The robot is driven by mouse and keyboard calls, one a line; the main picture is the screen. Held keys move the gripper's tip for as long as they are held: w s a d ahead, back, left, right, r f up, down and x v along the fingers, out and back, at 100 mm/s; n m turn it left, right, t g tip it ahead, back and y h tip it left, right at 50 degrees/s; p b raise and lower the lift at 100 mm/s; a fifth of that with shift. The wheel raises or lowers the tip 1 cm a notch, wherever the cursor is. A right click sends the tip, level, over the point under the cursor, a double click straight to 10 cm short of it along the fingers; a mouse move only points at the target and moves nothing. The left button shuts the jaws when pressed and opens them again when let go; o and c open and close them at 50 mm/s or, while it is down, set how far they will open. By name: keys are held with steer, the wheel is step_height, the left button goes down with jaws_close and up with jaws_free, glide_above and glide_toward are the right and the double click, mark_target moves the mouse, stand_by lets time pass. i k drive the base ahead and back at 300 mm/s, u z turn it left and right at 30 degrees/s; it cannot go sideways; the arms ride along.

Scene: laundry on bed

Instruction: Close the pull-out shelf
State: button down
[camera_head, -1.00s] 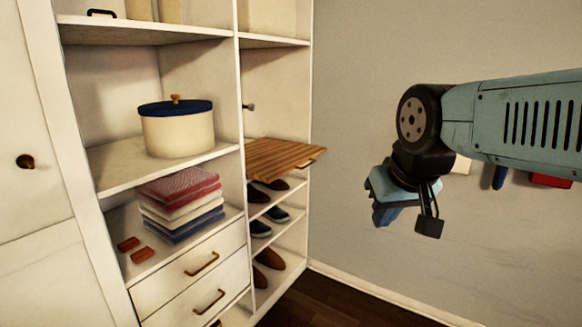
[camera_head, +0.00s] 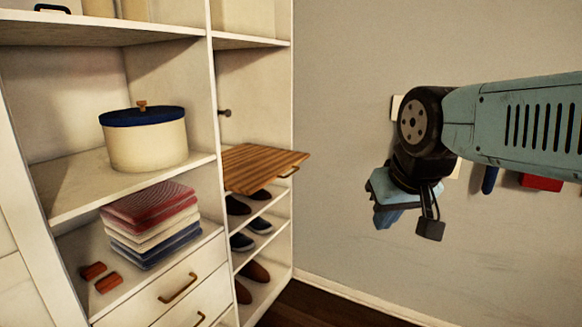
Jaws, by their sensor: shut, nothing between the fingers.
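The wooden pull-out shelf (camera_head: 262,168) is a striped brown board in the right column of the white wardrobe. It sticks out past the wardrobe's front edge, above the shoe shelves.
The wardrobe (camera_head: 213,100) holds a cream pot with a blue lid (camera_head: 146,138), folded cloths (camera_head: 150,222) and two small red-brown items (camera_head: 100,277). Drawers (camera_head: 175,285) are below. Shoes (camera_head: 242,242) sit under the pull-out shelf. Open space lies between wardrobe and gripper.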

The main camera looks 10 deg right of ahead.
mark_target(246, 169)
steer(key=z, duration=0.05)
steer(key=i, duration=0.6)
steer(key=u, duration=0.1)
steer(key=k, duration=1.1)
steer(key=u, duration=0.35)
steer(key=i, duration=1.55)
steer(key=z, duration=0.5)
